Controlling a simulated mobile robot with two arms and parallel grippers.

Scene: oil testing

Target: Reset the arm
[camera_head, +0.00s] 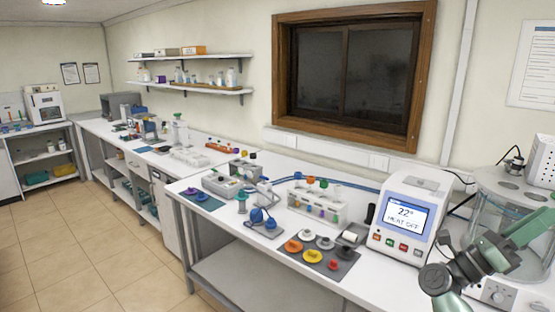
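Part of my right arm (470,267), with dark grey joints and green links, shows at the lower right. It enters from the right edge, bends at a round joint, and runs out of the bottom edge. It passes in front of the glass-walled apparatus at the right end of the bench. No gripper fingers can be made out on it, so my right gripper is out of view. My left arm and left gripper are not in view.
A white heater unit (403,217) reading 22° and HEAT OFF stands near the arm. Left of it are a dark mat (346,268) with coloured knobbed pieces and a tube rack (318,203). The tiled floor (70,255) at left is clear.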

